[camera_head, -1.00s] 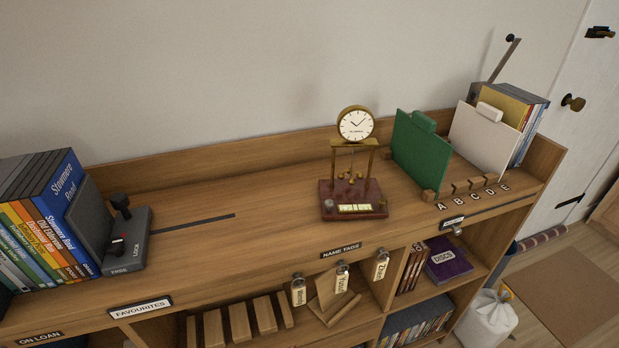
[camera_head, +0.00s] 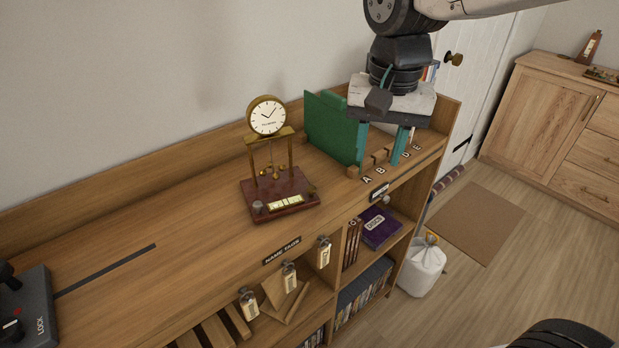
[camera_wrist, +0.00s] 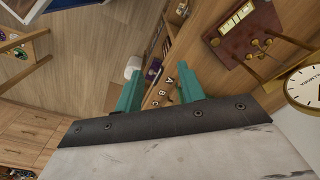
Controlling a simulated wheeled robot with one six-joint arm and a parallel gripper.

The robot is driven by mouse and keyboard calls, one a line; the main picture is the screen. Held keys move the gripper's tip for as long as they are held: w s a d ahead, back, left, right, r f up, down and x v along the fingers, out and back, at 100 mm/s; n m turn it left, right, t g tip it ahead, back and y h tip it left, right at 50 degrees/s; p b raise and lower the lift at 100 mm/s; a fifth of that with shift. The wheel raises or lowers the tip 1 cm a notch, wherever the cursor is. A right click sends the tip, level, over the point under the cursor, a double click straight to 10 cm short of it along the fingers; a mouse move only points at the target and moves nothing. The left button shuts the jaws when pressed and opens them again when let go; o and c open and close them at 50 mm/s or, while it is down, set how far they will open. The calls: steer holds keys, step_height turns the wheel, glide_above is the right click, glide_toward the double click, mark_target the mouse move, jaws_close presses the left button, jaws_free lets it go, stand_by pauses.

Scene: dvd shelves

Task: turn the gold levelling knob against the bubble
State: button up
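The clock (camera_head: 267,117) stands on a dark red base (camera_head: 283,188) on top of the shelf unit. A pale level strip (camera_head: 285,202) lies along the base's front; I cannot make out its bubble. A small gold knob (camera_head: 313,189) shows faintly at the base's right front, and also in the wrist view (camera_wrist: 215,42). A silver-grey knob (camera_head: 257,207) sits at the left front corner. My gripper (camera_head: 382,148) is open and empty, with teal fingers pointing down. It is right of the clock, over the lettered slots, apart from the knob.
A green divider (camera_head: 332,130) stands between the clock and my gripper. Small wooden blocks (camera_head: 367,162) line the front by the letters. Name tags (camera_head: 289,277) hang below the front edge.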

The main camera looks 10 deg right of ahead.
steer(key=m, duration=0.2)
glide_toward(311, 188)
steer(key=shift+w+d+f, duration=0.1)
steer(key=shift+d, duration=0.05)
steer(key=shift+w+a+f, duration=0.1)
steer(key=shift+a+f, duration=0.15)
step_height(311, 188, down, 7)
steer(key=shift+f, duration=0.2)
jaws_close()
